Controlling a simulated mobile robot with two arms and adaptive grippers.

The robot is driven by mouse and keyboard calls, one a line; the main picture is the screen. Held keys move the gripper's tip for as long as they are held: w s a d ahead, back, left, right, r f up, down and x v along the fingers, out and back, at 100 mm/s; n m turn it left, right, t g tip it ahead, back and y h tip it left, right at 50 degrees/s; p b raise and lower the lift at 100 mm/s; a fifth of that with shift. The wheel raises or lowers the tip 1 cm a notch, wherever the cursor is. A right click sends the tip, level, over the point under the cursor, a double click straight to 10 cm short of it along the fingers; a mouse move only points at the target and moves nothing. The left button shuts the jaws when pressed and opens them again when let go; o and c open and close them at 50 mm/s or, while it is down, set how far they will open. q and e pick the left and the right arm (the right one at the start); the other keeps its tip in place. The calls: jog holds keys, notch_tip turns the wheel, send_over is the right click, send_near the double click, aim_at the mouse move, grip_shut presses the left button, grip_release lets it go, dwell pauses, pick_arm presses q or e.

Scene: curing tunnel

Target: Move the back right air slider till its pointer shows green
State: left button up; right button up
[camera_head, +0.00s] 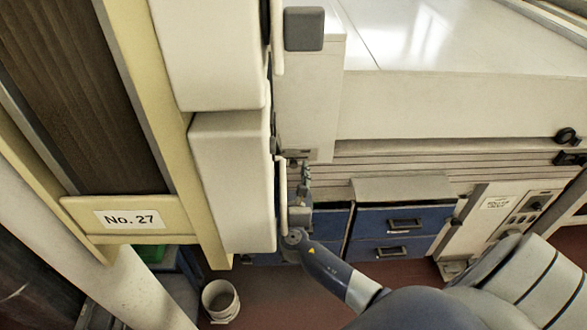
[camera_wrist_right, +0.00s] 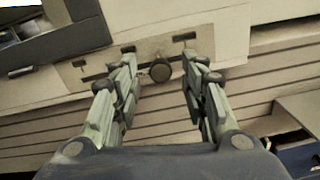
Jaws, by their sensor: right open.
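In the right wrist view a dark round knob (camera_wrist_right: 160,72) sits on a pale panel (camera_wrist_right: 108,72) with several short dark slots. It may be the air slider's knob, but I cannot tell for sure. No pointer or green mark can be made out. My right gripper (camera_wrist_right: 160,64) is open, with one finger on each side of the knob in the picture; I cannot tell whether either touches it. In the head view my right gripper (camera_head: 304,176) is partly edge-on, just below a beige housing (camera_head: 309,110) that hides the knob. My left gripper is out of view.
A cream door with a handle (camera_head: 232,180) stands close left of the gripper. Blue drawers (camera_head: 385,222) lie below and right, and slatted panelling (camera_head: 420,160) runs right. A white bucket (camera_head: 220,300) stands on the red floor. A sign reads No. 27 (camera_head: 130,219).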

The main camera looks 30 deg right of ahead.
jog(key=shift+w+d, duration=0.25)
jog(key=shift+w, duration=0.1)
jog(key=shift+c, duration=0.5)
grip_shut()
jog(key=shift+w+a+b, duration=0.2)
jog(key=shift+w+a, duration=0.25)
jog(key=shift+a, duration=0.35)
jog(key=shift+w+a+b, duration=0.2)
jog(key=shift+w+a, duration=0.25)
jog(key=shift+a, duration=0.3)
jog(key=shift+o, duration=0.5)
grip_release()
jog(key=shift+d, duration=0.1)
jog(key=v, duration=1.2)
jog(key=shift+f, duration=0.1)
